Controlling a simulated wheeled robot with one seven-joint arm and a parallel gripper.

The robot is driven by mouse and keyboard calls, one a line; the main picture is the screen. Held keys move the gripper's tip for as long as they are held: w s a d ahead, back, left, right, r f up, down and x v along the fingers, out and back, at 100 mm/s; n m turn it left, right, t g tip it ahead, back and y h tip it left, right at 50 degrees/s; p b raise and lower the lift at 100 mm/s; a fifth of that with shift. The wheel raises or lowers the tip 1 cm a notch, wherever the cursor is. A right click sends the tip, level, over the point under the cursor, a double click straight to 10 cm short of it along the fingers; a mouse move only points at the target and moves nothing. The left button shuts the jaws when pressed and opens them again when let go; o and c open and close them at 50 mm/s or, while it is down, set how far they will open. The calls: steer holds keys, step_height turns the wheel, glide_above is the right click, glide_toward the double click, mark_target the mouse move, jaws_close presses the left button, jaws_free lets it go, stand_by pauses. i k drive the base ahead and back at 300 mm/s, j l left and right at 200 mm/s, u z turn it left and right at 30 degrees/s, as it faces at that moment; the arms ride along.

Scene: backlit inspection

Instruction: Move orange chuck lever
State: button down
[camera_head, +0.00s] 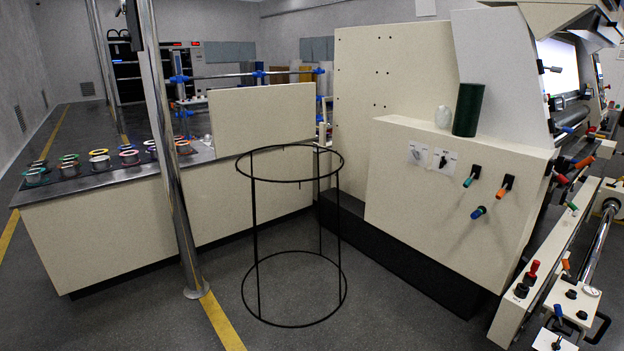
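An orange lever (506,186) sticks out of the cream front panel (420,200) of the machine at the right, tilted, with a black base at its upper end. A teal lever (471,176) is to its left and a blue lever (478,212) is below and left. More orange handles show on the machine's right side, one higher up (584,162) and one low (566,266). No label reading "chuck" can be read, so I cannot tell which orange one bears that name. My gripper is not in view.
A black wire ring stand (252,230) stands on the floor before the machine. A metal pole (166,150) rises left of it. A bench (110,230) with several coloured rings is at left. A green cylinder (468,110) stands on the panel's ledge.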

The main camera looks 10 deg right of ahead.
mark_target(564, 263)
steer(key=i+j+z, duration=0.2)
steer(key=i, duration=0.25)
steer(key=i+j+z, duration=0.15)
steer(key=i, duration=0.3)
steer(key=i+z, duration=0.3)
steer(key=z, duration=0.15)
steer(key=i+j+z, duration=0.25)
steer(key=z, duration=0.2)
steer(key=i+j+z, duration=0.25)
steer(key=z, duration=0.25)
steer(key=i+j+z, duration=0.2)
steer(key=j+z, duration=0.25)
steer(key=i, duration=1.4)
